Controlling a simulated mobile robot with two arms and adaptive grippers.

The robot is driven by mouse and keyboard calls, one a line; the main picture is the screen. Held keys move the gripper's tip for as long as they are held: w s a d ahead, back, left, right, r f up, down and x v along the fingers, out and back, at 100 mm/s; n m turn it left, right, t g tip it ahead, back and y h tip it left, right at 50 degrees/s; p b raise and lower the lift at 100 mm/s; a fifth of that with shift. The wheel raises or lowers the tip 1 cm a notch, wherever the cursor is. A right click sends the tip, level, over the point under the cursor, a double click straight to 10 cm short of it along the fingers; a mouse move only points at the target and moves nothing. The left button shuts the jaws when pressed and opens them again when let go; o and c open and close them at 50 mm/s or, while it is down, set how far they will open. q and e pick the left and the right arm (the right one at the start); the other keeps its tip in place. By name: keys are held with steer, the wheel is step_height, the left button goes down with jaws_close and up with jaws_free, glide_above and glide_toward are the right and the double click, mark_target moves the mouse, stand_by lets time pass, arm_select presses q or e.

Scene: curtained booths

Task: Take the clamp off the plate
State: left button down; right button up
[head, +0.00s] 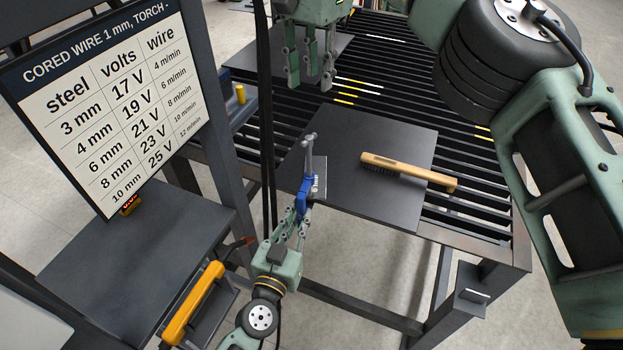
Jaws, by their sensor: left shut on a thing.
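The clamp (304,193) has a blue body and a grey screw with a bar at its top. It stands roughly upright at the left front edge of the dark plate (345,150). My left gripper (302,209) is shut on the clamp's lower blue part, just off that edge. I cannot tell whether the clamp's jaws still touch the plate. My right gripper (310,84) hangs pointing down near the top of the view, with its fingers apart and nothing between them. It is behind the clamp, over the slatted table.
A wooden-handled brush (410,171) lies on the plate. The plate rests on a black slatted table (400,75). Another dark plate (262,52) lies further back. A dark post and hanging cable, a settings board (105,95) and a yellow-handled thing (193,303) stand to the left.

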arm_select(q)
steer(key=shift+a+v, duration=0.1)
steer(key=shift+v, duration=1.05)
steer(key=shift+a+v, duration=0.15)
steer(key=shift+v, duration=0.95)
steer(key=shift+r, duration=0.15)
